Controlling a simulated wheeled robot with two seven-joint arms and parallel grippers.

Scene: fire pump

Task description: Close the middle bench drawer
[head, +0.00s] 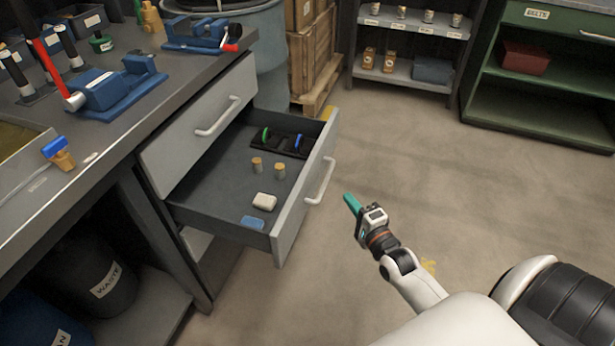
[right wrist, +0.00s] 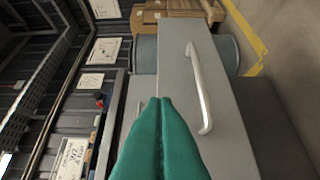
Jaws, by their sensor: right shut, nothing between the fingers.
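The middle bench drawer (head: 296,202) is pulled well out from the bench in the head view. It has a grey front with a light bar handle (head: 320,182). Inside lie a black holder (head: 283,144), two small cork-coloured pieces, a white block (head: 264,201) and a blue piece. My right gripper (head: 351,203) has teal fingers, shut and empty, to the right of the drawer front and apart from it. In the right wrist view the fingers (right wrist: 161,130) point toward the grey drawer front (right wrist: 182,70), and its handle (right wrist: 200,90) is right of the fingertips. My left gripper is not in view.
The drawer above (head: 200,125) is shut. The bench top (head: 110,140) holds blue vises. A waste bin (head: 88,280) stands under the bench. Wooden crates (head: 311,60) and shelves (head: 405,72) stand at the back. The floor (head: 430,160) right of the drawer is clear.

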